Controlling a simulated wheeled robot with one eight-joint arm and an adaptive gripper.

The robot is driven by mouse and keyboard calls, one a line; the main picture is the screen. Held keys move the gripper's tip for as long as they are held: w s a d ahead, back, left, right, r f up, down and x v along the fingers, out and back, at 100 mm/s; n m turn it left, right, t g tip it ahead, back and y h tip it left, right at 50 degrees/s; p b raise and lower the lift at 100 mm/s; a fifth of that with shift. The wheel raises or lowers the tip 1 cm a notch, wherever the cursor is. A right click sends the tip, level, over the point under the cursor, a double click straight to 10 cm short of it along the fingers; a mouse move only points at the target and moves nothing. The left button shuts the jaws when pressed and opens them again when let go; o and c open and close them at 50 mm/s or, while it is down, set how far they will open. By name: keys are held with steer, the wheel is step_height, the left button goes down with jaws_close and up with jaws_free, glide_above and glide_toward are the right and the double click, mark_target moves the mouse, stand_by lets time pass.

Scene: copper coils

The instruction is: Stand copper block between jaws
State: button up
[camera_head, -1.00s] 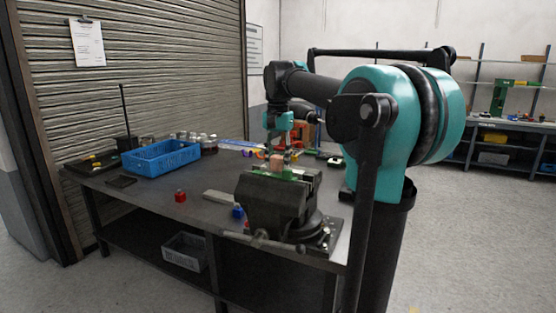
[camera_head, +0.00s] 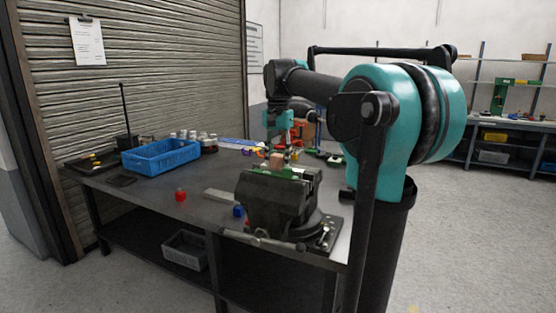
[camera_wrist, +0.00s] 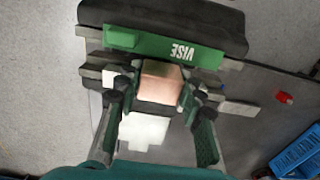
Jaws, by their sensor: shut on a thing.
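The copper block (camera_wrist: 162,82) is between the fingertips of my gripper (camera_wrist: 163,90) in the wrist view, and the fingers are shut on it. The block also shows upright at the top of the vise in the head view (camera_head: 277,161). The block is beside this strip, over or in the gap between the jaws. Its lower end is hidden, so I cannot tell how deep it sits or whether it touches.
A blue crate (camera_head: 160,157) stands at the back left of the table (camera_head: 150,200). A red block (camera_head: 180,195) and a blue block (camera_head: 238,211) lie left of the vise. Several jars stand behind the crate. The vise handle (camera_head: 262,240) sticks out in front.

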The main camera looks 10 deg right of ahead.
mark_target(278, 167)
steer(key=shift+f, duration=1.5)
stand_by(1.8)
steer(key=o, duration=1.2)
steer(key=shift+c, duration=0.2)
steer(key=shift+r, duration=4)
